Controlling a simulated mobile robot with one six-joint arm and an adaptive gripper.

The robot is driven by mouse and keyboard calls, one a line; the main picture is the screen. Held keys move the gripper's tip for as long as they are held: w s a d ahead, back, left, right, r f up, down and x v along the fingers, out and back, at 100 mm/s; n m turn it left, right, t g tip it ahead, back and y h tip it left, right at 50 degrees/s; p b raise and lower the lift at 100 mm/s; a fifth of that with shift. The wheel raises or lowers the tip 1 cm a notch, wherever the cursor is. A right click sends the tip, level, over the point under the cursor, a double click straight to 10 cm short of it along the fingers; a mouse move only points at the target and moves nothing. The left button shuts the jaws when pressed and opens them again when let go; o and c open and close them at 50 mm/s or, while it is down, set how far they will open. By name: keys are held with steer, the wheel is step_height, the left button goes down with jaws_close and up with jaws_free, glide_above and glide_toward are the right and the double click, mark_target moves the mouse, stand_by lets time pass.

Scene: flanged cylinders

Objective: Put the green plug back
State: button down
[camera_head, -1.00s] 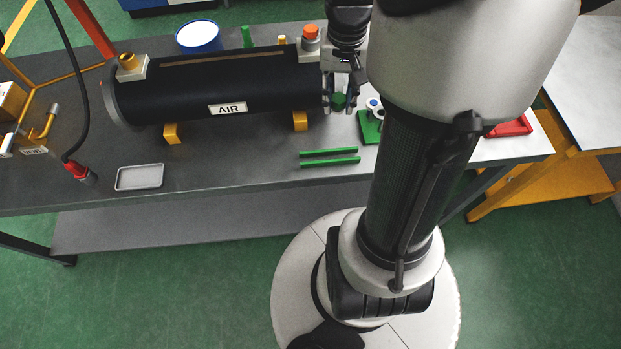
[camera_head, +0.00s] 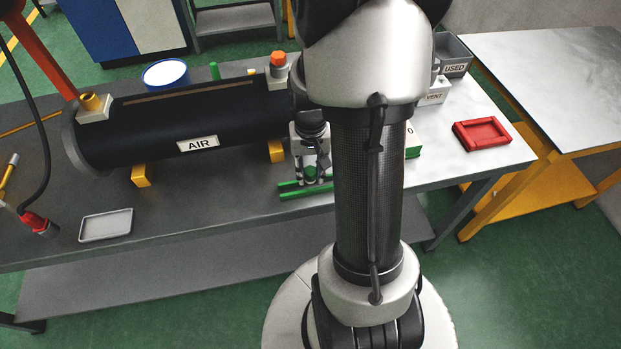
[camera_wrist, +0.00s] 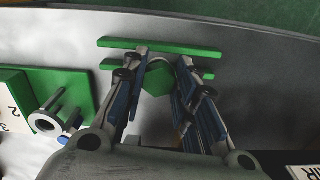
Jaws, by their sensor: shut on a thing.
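My gripper (camera_head: 312,180) is low over the two green bars (camera_head: 305,191) at the front of the bench, right of the black AIR cylinder (camera_head: 150,130). In the wrist view my gripper (camera_wrist: 158,85) has its fingers on both sides of a green hexagonal plug (camera_wrist: 155,81) and is shut on it. The green bars (camera_wrist: 160,47) lie just beyond the plug in that view. I cannot tell whether the plug touches them.
A green block with a white numbered plate (camera_wrist: 68,92) and a metal flanged piece (camera_wrist: 46,120) lies beside the gripper. A grey tray (camera_head: 105,225), a red tray (camera_head: 482,134), a VENT box (camera_head: 434,95) and a USED bin (camera_head: 455,68) stand on the bench.

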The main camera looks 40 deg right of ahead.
mark_target(310, 172)
steer(key=shift+f+b, duration=0.45)
steer(key=shift+f, duration=1.15)
steer(key=shift+f, duration=0.2)
steer(key=c, duration=1.3)
jaws_free()
